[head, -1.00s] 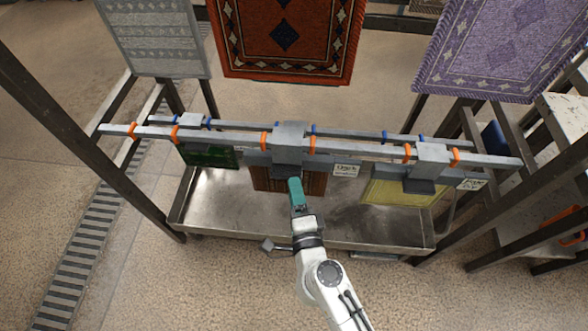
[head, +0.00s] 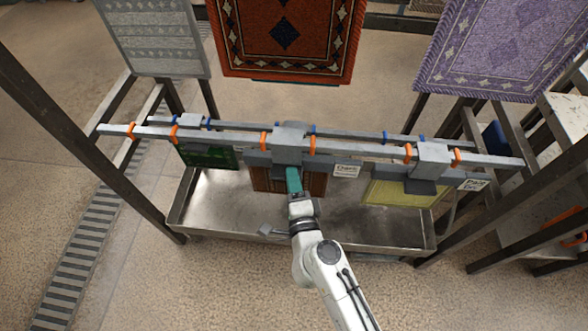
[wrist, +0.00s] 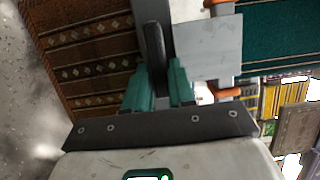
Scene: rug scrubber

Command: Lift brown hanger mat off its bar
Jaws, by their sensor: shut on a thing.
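The brown hanger mat (head: 316,184) hangs below the front bar (head: 352,146), over the metal tray. Its grey hook block (head: 290,137) sits over the bar between two orange rings. My gripper (head: 293,180) is at the front of this hanger, in front of the mat's upper part. In the wrist view, the teal fingers of my gripper (wrist: 158,82) are shut on a dark upright handle (wrist: 154,48) of the hanger. The mat's banded brown cloth (wrist: 92,48) is left of the handle there. The fingers and arm hide part of the mat in the head view.
A green mat (head: 208,155) hangs to the left and a yellow mat (head: 400,193) to the right, both close by. The metal tray (head: 215,205) lies below. Dark posts (head: 75,140) flank the rack. A large red rug (head: 285,40) hangs behind.

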